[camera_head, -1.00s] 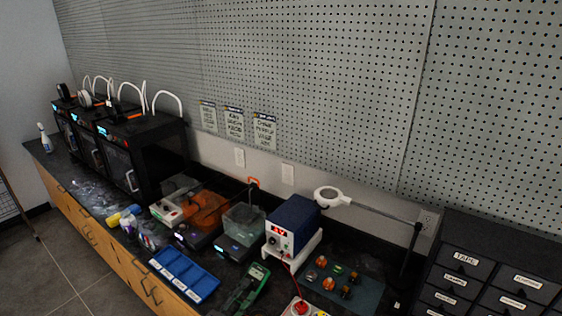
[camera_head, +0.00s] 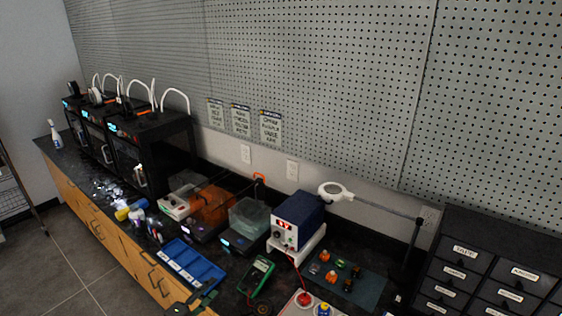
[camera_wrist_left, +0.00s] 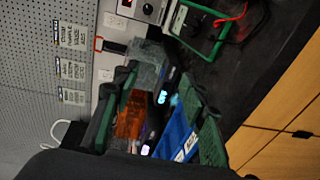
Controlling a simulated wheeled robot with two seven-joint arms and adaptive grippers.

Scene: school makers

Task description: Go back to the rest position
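My left gripper (camera_head: 205,293) shows at the bottom edge of the head view, in front of the blue tray (camera_head: 190,265). In the left wrist view its two green fingers (camera_wrist_left: 158,100) stand wide apart, with nothing held between them. Behind the fingers are the blue tray (camera_wrist_left: 177,133), an orange see-through box (camera_wrist_left: 130,115) and a clear box (camera_wrist_left: 148,62). My right gripper is in neither view.
The black counter holds a green multimeter (camera_head: 256,276), a blue power supply (camera_head: 297,220), a lamp magnifier (camera_head: 335,191), 3D printers (camera_head: 140,150) and bottles. A dark drawer cabinet (camera_head: 470,265) stands at the right. Open floor (camera_head: 85,270) lies at the left front.

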